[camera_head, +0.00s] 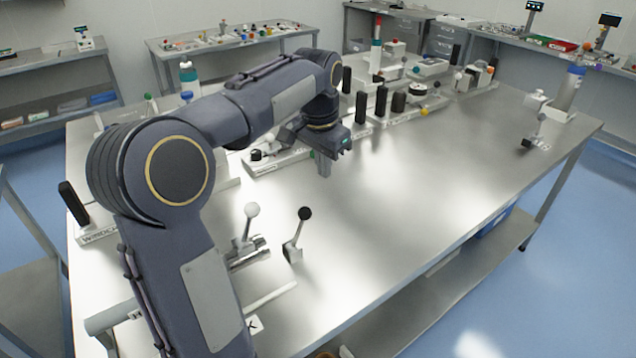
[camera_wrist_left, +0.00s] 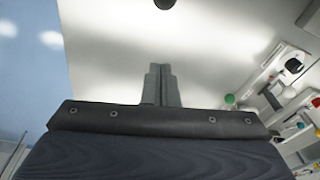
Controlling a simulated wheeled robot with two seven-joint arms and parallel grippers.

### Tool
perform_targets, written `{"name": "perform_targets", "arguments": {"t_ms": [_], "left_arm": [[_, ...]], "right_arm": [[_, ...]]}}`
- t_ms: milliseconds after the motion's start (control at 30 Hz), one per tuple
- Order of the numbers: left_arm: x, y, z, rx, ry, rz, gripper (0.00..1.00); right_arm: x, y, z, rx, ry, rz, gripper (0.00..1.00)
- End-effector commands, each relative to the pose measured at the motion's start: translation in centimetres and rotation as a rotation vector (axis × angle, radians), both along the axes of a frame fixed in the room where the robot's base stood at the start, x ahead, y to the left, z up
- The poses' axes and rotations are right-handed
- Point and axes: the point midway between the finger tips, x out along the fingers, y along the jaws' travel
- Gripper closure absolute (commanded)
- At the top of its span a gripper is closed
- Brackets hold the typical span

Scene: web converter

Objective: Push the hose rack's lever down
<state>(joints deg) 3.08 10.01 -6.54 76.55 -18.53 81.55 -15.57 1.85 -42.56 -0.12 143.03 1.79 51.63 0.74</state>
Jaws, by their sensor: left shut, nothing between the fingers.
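My left gripper (camera_head: 323,168) hangs above the middle of the steel table, its fingers together and empty. In the left wrist view its two fingers (camera_wrist_left: 161,86) lie side by side over bare table. Two ball-topped levers stand in the near left part of the table, apart from the gripper and nearer the camera. One lever has a white knob (camera_head: 251,210) and rises by a metal fitting (camera_head: 245,253). The other has a black knob (camera_head: 304,214) on a flat silver arm. A label ending in "K" (camera_head: 254,325) is partly hidden by my left arm. I cannot tell which lever is the hose rack's.
Several devices with black handles (camera_head: 361,107) line the far side of the table. A clamp stand with a cylinder (camera_head: 568,88) is at the far right. The table's centre and right front (camera_head: 420,200) are clear.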

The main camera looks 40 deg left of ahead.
Motion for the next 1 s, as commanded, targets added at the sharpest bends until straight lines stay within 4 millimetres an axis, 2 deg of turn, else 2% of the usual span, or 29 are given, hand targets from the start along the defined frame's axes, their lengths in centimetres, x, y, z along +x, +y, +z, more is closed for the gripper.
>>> {"name": "perform_targets", "arguments": {"t_ms": [467,500,700,1000], "left_arm": [[1.3,0.2,-9.5,-0.001,0.005,0.001,1.00],[0.3,0.4,-8.7,-0.001,-0.001,0.003,1.00],[-2.0,0.5,-8.3,-0.001,0.000,0.001,1.00],[-2.7,0.5,-8.3,-0.001,0.000,0.000,1.00]], "right_arm": [[0.0,0.0,-0.3,0.000,0.000,0.000,0.50],[0.0,0.0,0.0,0.000,0.000,0.000,0.50],[0.0,0.0,0.4,0.000,0.000,0.000,0.50],[0.0,0.0,0.4,0.000,0.000,0.000,0.50]]}}
